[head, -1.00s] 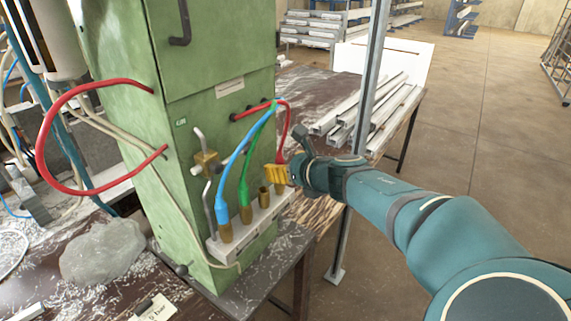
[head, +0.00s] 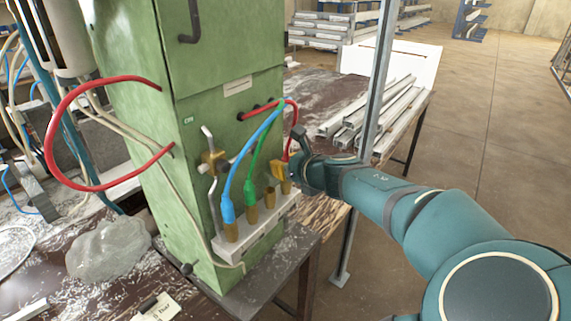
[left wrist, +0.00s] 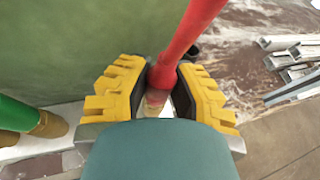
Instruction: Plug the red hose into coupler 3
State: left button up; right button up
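The coupler block (head: 222,246) is a pale bar with a row of brass couplers on the green cabinet's front. The blue hose (head: 228,209) ends in the leftmost coupler and the green hose (head: 250,188) in the one beside it. The third coupler from the left (head: 270,198) is empty. The red hose (head: 291,112) comes down to the right end of the row. The fingers partly hide whether that end sits in the rightmost coupler (head: 286,187). My right gripper is not in view.
A brass valve (head: 212,162) with a lever stands left of the couplers. A large red hose loop (head: 47,150) hangs at the cabinet's left side. A metal post (head: 376,85) and stacked profiles (head: 385,115) are behind my arm. A grey lump (head: 108,247) lies on the bench.

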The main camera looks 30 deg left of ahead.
aim_at(277, 147)
pick_arm(q)
grip_shut()
jog(key=shift+r+p, duration=0.75)
jog(key=shift+p, duration=0.2)
dwell(0.8)
jog(key=shift+r+p, duration=0.35)
jog(key=shift+r+p, duration=1.05)
jog(key=shift+d, duration=0.1)
jog(key=d+p, duration=0.4)
jog(key=d, duration=0.3)
jog(key=shift+s+d, duration=0.3)
jog(key=shift+d, duration=0.05)
dwell(1.0)
jog(key=shift+s, duration=0.1)
